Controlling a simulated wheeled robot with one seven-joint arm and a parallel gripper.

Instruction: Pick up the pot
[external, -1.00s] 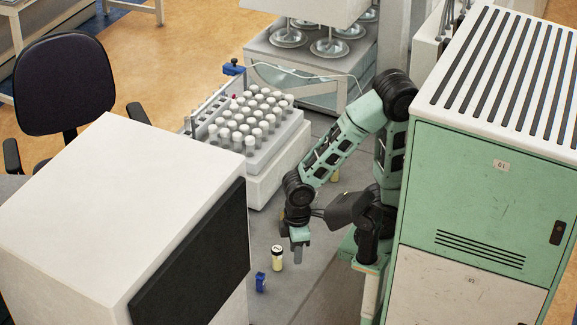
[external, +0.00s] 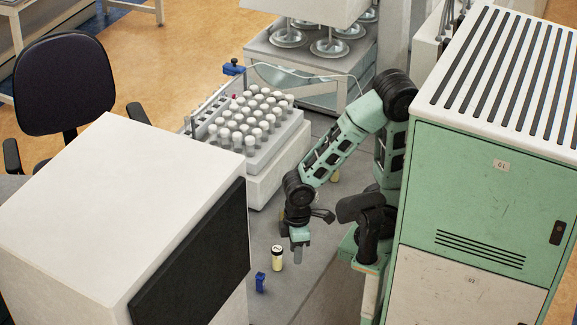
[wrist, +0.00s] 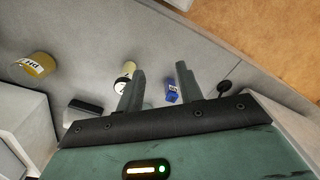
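In the wrist view the cream pot (wrist: 126,72) shows partly behind the left finger. A yellow pot with a "pH" label (wrist: 37,65) lies farther left in the wrist view; outside, a bit of yellow (external: 335,175) shows behind my arm. My gripper (wrist: 159,70) points down over the bench, its two fingers spread with nothing between them. I cannot tell which pot the task means.
A small blue object (external: 261,282) stands near the cream pot and shows beyond the fingers in the wrist view (wrist: 172,92). A rack of white-capped tubes (external: 262,157) stands behind. A large white box with a dark front (external: 195,250) borders the bench at left.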

